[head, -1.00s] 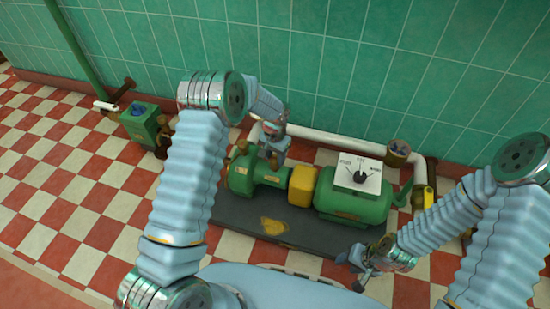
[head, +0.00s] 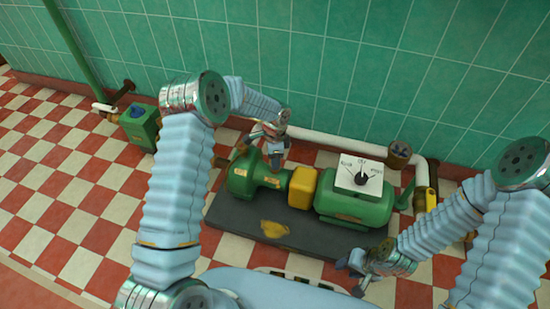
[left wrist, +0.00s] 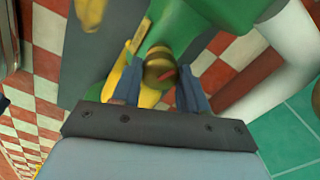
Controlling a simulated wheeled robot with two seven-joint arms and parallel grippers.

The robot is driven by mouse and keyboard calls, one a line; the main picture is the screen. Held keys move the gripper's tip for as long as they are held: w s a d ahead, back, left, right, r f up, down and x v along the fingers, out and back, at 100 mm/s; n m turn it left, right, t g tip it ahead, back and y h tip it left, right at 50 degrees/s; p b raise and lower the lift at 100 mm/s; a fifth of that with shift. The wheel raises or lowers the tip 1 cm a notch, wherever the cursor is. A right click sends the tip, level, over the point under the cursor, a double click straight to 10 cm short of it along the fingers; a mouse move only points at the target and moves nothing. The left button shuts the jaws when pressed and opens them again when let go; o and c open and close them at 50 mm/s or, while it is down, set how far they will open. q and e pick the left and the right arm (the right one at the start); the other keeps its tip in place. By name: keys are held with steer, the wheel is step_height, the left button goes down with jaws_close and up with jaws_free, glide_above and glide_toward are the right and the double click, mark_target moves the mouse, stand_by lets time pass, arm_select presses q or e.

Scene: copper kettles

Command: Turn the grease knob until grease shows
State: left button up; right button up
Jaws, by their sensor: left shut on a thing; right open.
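My left gripper (head: 276,161) reaches down over the green pump (head: 243,178) between its body and the yellow coupling cover (head: 302,187). In the left wrist view, its two fingers (left wrist: 160,94) stand either side of a round brownish brass knob (left wrist: 159,66) with a red mark on top, and are shut on it. In the head view the gripper hides the knob. I cannot make out grease around it. My right gripper (head: 358,277) is open and empty, low in front of the dark base (head: 228,215).
A green motor (head: 352,208) with a white dial plate (head: 347,180) stands right of the coupling cover. A white pipe (head: 325,143) runs behind along the green tiled wall. A green box (head: 139,128) stands at the left. The checkered floor at left is open.

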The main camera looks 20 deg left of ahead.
arm_select(q)
steer(key=shift+m, duration=1)
steer(key=o, duration=1.1)
steer(key=shift+c, duration=0.2)
steer(key=shift+r, duration=0.1)
step_height(320, 180, up, 14)
steer(key=p, duration=0.2)
steer(key=shift+f, duration=0.2)
